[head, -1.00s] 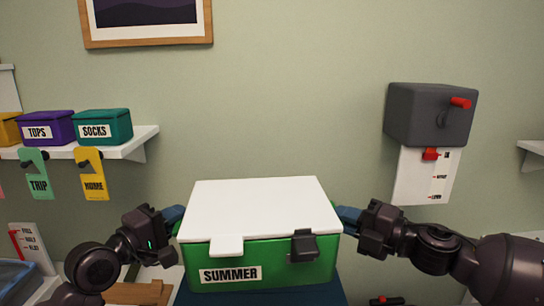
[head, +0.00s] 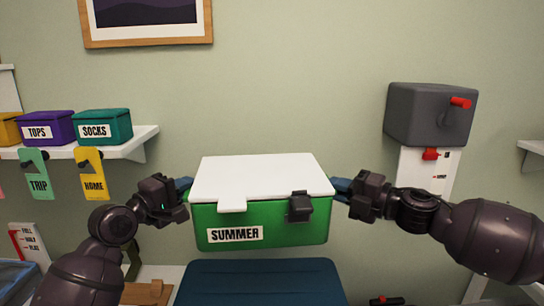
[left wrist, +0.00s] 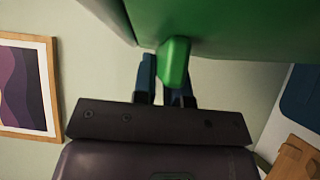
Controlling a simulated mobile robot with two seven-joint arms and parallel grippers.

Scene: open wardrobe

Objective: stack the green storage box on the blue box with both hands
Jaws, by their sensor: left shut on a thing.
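The green storage box (head: 285,225) with a white lid and a SUMMER label hangs level in the air in the head view. The blue box (head: 258,282) is below it, with a visible gap between them. My left gripper (head: 184,187) is at the box's left side. In the left wrist view its blue fingers are shut on a green handle (left wrist: 174,62) on the box wall. My right gripper (head: 342,187) is at the box's right side. Its fingertips are partly hidden, but the box hangs level between both grippers.
A shelf (head: 140,143) at left holds a purple TOPS box (head: 46,128) and a teal SOCKS box (head: 103,126), with tags hanging below. A grey wall unit (head: 428,115) with a red lever is at right. A wooden piece (head: 148,292) lies low at left.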

